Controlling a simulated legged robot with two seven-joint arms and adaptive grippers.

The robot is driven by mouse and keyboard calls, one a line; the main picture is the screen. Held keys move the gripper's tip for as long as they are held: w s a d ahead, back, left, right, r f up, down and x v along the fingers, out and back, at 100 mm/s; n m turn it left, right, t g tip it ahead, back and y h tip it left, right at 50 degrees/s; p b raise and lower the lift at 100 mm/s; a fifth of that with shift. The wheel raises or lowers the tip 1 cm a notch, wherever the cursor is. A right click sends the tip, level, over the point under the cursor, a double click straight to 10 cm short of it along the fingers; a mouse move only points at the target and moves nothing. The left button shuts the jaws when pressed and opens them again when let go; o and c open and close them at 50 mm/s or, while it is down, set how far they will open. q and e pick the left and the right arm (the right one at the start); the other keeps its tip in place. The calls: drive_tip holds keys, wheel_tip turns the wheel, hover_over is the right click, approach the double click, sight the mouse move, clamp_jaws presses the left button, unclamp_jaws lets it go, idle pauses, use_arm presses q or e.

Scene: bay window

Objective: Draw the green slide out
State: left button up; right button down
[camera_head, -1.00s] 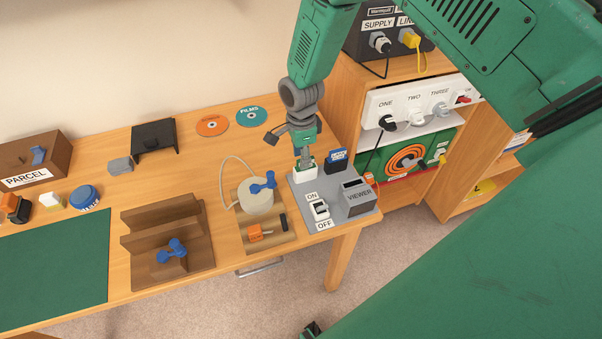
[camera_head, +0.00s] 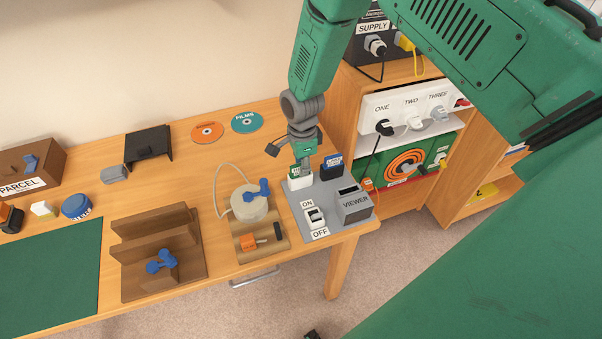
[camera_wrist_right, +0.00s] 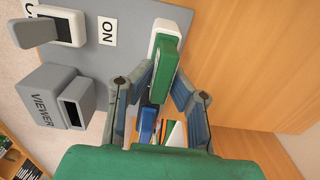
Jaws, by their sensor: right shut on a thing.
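The green slide (camera_wrist_right: 166,66) stands in a white holder (camera_wrist_right: 170,32) on the grey viewer board (camera_head: 331,211); in the head view (camera_head: 295,172) it is largely behind the fingers. My right gripper (camera_head: 304,167) comes down from above and is shut on the green slide. The right wrist view shows its two fingers (camera_wrist_right: 165,78) on either side of the slide. I cannot tell how deep the slide sits in the holder. My left gripper is not in view.
A blue slide (camera_head: 332,164) stands close to the right of my gripper. The grey VIEWER box (camera_head: 354,205) and an ON/OFF switch (camera_head: 314,217) stand in front. A round beige container (camera_head: 249,204) with a hose stands to the left.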

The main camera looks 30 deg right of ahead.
drive_tip(key=shift+w+a+r, duration=0.2)
drive_tip(key=shift+r, duration=0.1)
drive_tip(key=shift+a+r, duration=0.15)
drive_tip(key=shift+a, duration=0.05)
drive_tip(key=shift+r+p, duration=0.35)
drive_tip(key=shift+p, duration=0.2)
drive_tip(key=shift+r+p, duration=0.95)
drive_tip(key=shift+r, duration=0.35)
drive_tip(key=shift+a+r+p, duration=0.15)
drive_tip(key=shift+r+p, duration=0.5)
drive_tip(key=shift+r, duration=0.55)
drive_tip(key=shift+s+p, duration=0.1)
drive_tip(key=shift+p, duration=0.2)
drive_tip(key=shift+d+f, duration=0.1)
drive_tip(key=shift+d, duration=0.4)
